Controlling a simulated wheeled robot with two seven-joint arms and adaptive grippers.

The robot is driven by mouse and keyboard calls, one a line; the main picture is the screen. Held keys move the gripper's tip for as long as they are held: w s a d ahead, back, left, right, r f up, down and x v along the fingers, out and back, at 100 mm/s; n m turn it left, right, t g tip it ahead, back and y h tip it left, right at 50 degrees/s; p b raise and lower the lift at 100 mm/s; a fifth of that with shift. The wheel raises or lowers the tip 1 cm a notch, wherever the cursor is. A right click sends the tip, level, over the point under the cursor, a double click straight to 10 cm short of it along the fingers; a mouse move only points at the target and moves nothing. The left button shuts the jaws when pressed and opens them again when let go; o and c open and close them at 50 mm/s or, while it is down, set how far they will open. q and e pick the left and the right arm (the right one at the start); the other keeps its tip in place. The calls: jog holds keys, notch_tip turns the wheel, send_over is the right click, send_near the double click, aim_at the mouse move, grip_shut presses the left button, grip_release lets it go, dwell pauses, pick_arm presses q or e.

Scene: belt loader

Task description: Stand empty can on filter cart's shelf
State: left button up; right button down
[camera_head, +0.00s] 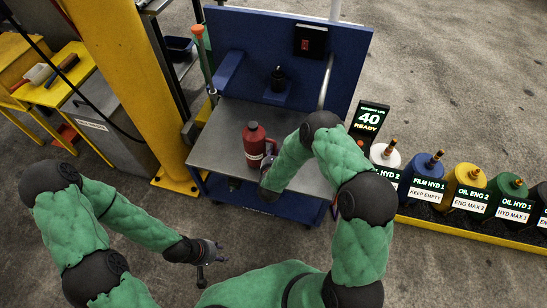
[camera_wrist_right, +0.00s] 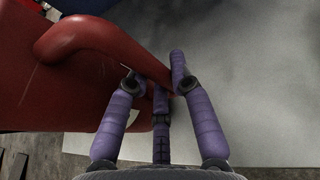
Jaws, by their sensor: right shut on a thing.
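The red can (camera_head: 254,146) with a dark cap and a pale label stands upright at the grey shelf (camera_head: 215,150) of the blue filter cart. I cannot tell whether its base touches the shelf. My right gripper (camera_head: 269,162) is at the can's right side. In the right wrist view its purple fingers (camera_wrist_right: 158,85) are shut around the can's red handle (camera_wrist_right: 110,45). My left gripper (camera_head: 212,251) is empty in front of the cart, low over the floor, with its fingers spread.
The cart's blue back panel (camera_head: 250,45) carries a dark fitting (camera_head: 278,78). A yellow post (camera_head: 125,80) stands left of the cart. Several labelled containers (camera_head: 467,190) line the right side, beside a display reading 40 READY (camera_head: 369,118). The shelf's left part is bare.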

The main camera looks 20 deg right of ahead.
notch_tip(320, 180, down, 2)
jog(key=shift+b, duration=0.35)
pick_arm(q)
jog(key=shift+f, duration=0.65)
pick_arm(e)
jog(key=shift+r, duration=0.1)
jog(key=c, duration=1.1)
grip_release()
jog(key=shift+f, duration=0.2)
